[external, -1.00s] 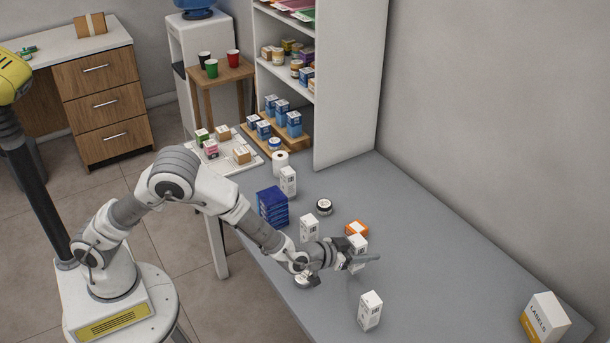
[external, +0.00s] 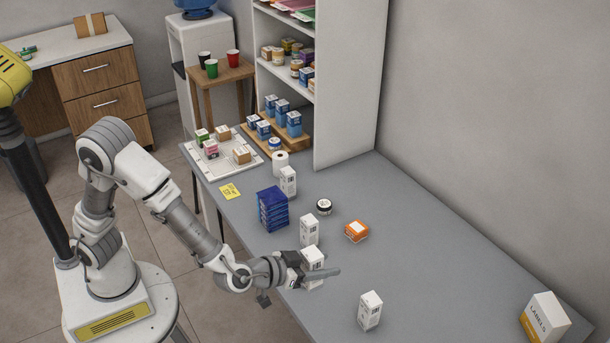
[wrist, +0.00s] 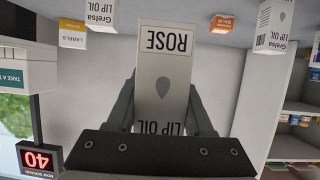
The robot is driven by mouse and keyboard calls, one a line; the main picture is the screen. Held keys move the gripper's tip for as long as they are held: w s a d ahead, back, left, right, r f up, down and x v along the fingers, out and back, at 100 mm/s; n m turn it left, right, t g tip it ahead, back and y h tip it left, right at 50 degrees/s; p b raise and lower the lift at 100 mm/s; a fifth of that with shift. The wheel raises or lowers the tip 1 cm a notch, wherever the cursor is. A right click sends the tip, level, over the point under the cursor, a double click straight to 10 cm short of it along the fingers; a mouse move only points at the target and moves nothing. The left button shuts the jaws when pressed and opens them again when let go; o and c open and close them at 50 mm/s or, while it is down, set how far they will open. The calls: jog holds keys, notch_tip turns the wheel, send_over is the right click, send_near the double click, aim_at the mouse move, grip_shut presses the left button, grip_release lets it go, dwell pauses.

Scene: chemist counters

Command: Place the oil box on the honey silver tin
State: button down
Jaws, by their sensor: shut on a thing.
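A white oil box (external: 313,256) is held in my gripper (external: 316,271) near the front edge of the grey counter. In the wrist view the box (wrist: 163,75) sits between my two fingers, reading ROSE and LIP OIL upside down. A small pale tin seen earlier near the front edge is now hidden, apparently behind my gripper and the box; I cannot tell whether the box touches it. A round dark-topped tin (external: 324,206) stands farther back; its label is unreadable.
A white box (external: 309,230) stands close behind my gripper. Another white box (external: 370,311) stands to the right. An orange box (external: 357,231), a blue stack (external: 272,209) and a LABELS box (external: 544,318) are also on the counter. The middle right is clear.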

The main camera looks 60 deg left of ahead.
jog(key=s+a+b, duration=0.2)
jog(key=s+a, duration=0.1)
jog(key=s, duration=0.2)
jog(key=shift+w+a+f+b, duration=1.15)
jog(key=shift+w+f+b, duration=0.15)
jog(key=shift+w+f, duration=0.35)
jog(key=shift+w+a+f+b, duration=1.2)
jog(key=shift+w+f+b, duration=0.15)
jog(key=shift+f, duration=0.45)
jog(key=shift+w+a+f+b, duration=1.15)
jog(key=shift+w+f+b, duration=0.1)
jog(key=shift+w+f, duration=0.4)
jog(key=shift+s+f, duration=0.1)
jog(key=shift+f, duration=0.05)
jog(key=shift+f, duration=0.15)
jog(key=shift+c, duration=1.4)
grip_release()
jog(key=shift+r, duration=0.2)
